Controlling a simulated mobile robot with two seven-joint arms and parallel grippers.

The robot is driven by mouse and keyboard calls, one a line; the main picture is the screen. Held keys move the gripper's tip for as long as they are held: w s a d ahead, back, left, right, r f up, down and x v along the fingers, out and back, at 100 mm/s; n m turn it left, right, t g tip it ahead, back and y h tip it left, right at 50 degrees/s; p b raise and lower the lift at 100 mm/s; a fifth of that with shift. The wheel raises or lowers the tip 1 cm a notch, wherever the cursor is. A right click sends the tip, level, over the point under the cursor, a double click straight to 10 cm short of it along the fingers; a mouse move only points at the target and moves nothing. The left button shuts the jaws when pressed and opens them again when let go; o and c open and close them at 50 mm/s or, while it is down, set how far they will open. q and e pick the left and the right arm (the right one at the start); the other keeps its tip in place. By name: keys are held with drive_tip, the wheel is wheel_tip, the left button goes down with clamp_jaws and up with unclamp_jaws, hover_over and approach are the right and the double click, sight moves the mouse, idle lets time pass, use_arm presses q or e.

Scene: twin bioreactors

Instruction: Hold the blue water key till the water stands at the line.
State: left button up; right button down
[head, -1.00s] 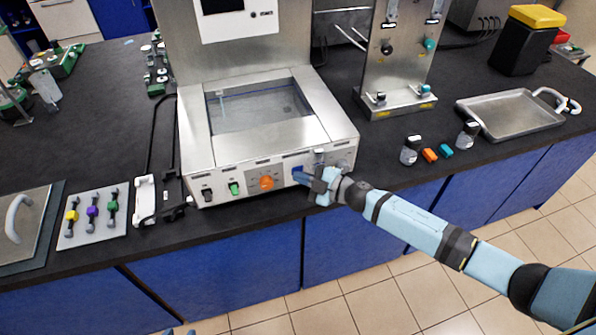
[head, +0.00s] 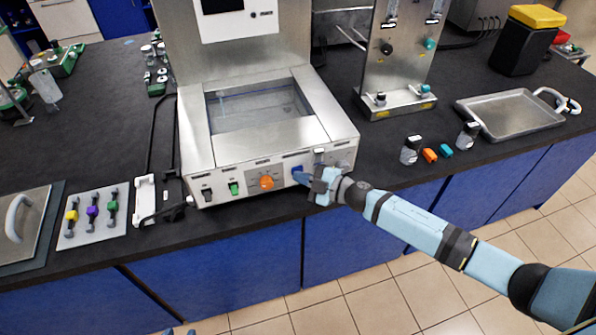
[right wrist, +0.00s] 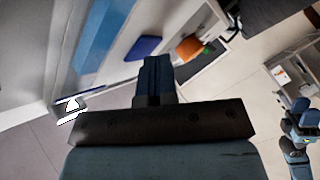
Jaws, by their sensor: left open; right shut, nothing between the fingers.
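The steel water bath (head: 262,146) stands in the middle of the bench, with a clear window (head: 255,108) on top. Only the tips of my left gripper (head: 179,332) show at the bottom edge.
A black switch (head: 207,194) and a green switch (head: 234,188) sit left on the panel. A plate with coloured valves (head: 93,216) lies to the left. Small jars (head: 410,150), a steel tray (head: 510,113) and a flow-meter stand (head: 395,104) are to the right.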

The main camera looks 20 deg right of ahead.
idle(0.8)
drive_tip(key=shift+s+p, duration=0.35)
drive_tip(key=shift+s, duration=0.5)
drive_tip(key=s+p, duration=0.1)
drive_tip(key=s, duration=0.4)
drive_tip(key=shift+d+p, duration=0.1)
drive_tip(key=shift+p, duration=0.2)
idle(2.1)
